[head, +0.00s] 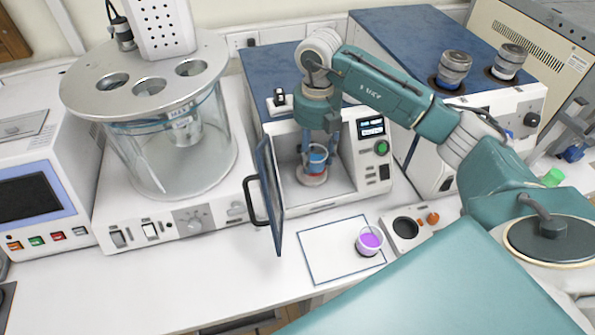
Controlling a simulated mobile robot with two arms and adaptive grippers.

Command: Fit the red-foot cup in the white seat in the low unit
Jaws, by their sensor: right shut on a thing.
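The low unit (340,196) is a white box with a blue top, and its door (270,190) stands open to the left. My right gripper (319,152) points down inside its opening. It is shut on the red-foot cup (317,156), a small clear cup with blue contents and a red band low down. The cup looks upright. The white seat (311,181) is on the unit's floor directly below the cup and partly hidden by it. I cannot tell whether the cup's foot touches the seat or is just above it. My left gripper is not in view.
A cup with purple contents (369,240) stands on a white mat (325,250) in front, beside a small box with a dark round well (405,228). A large glass vessel (165,150) stands left of the open door. A taller blue-topped unit (400,40) is at right.

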